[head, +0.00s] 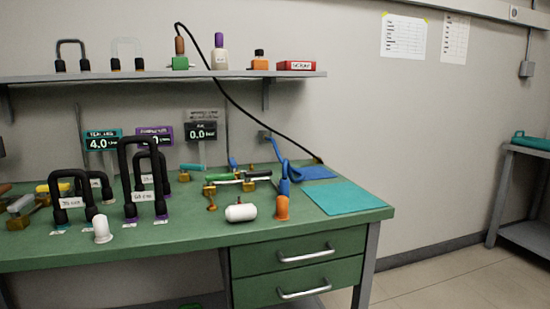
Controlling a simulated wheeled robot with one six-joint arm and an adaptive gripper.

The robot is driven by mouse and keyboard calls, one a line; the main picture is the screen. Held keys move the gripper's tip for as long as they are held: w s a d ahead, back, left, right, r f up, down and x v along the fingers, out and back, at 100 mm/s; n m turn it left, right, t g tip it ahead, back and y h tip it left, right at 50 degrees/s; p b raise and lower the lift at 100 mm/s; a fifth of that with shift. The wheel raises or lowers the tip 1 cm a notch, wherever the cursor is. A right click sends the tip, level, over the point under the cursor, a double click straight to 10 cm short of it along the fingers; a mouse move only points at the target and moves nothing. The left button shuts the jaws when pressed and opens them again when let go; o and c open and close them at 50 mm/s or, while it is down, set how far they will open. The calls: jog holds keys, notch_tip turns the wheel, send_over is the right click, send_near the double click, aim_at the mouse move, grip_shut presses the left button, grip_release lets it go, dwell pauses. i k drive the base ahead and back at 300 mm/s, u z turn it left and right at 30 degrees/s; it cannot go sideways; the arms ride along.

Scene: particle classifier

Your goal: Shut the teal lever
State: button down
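The teal lever (193,167) is a small teal handle near the back of the green bench, below the dark display that reads 0.0. It appears to lie roughly level, pointing to the left and right. Its mount is small and partly hidden, so its exact valve position is hard to tell. A teal display (102,141) reading 4.0 stands at the back left, partly behind the black looped hoses. My gripper is not in view.
Tall black looped hoses (140,142) stand left of the lever. A green-handled brass fitting (223,177) lies in front of it. A teal mat (346,198) lies bare at right.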

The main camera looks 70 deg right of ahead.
aim_at(183, 167)
jog(key=z, duration=1.8)
